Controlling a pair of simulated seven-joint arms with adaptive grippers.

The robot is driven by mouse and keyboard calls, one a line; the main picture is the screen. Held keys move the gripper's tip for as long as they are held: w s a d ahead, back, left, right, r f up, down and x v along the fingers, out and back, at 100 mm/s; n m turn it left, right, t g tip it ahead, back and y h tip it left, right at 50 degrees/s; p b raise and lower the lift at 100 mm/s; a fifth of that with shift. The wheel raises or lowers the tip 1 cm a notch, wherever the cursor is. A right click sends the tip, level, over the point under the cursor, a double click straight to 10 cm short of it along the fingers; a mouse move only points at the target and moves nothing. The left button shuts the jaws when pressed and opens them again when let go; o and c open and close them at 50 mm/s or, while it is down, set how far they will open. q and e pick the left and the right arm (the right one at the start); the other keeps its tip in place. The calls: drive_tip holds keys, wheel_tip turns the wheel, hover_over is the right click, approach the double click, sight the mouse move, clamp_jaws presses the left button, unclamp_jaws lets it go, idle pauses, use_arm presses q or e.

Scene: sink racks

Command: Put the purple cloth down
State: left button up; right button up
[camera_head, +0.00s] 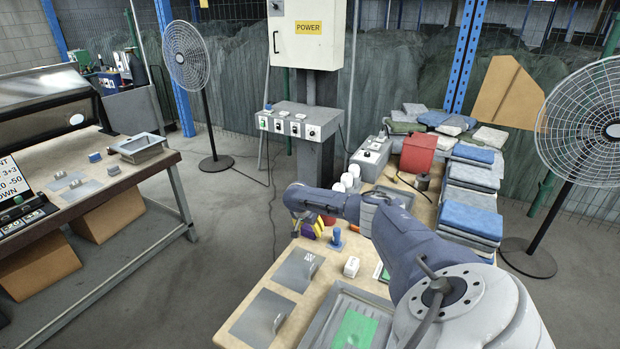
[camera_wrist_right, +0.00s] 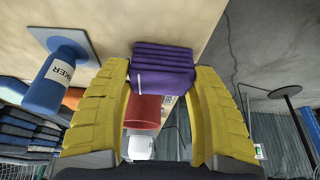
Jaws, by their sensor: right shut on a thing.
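The purple cloth (camera_wrist_right: 163,68) is a small folded stack between the yellow fingertips of my right gripper (camera_wrist_right: 162,85) in the wrist view. The gripper is shut on it. In the head view the purple cloth (camera_head: 308,232) shows as a small patch beside the yellow fingers of the right gripper (camera_head: 317,227), near the left edge of the wooden table (camera_head: 262,318). My forearm hides part of this area. I cannot tell whether the cloth touches the table. My left gripper is not in view.
A red cylinder (camera_wrist_right: 145,108) and white cups (camera_head: 348,180) are near. Grey plates (camera_head: 298,270), a tray (camera_head: 310,335) and folded cloth stacks (camera_head: 470,218) occupy the table.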

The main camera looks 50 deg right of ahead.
drive_tip(key=o, duration=1)
drive_tip(key=v, duration=1.2)
drive_tip(key=shift+r, duration=0.1)
drive_tip(key=x, duration=1.2)
idle(0.3)
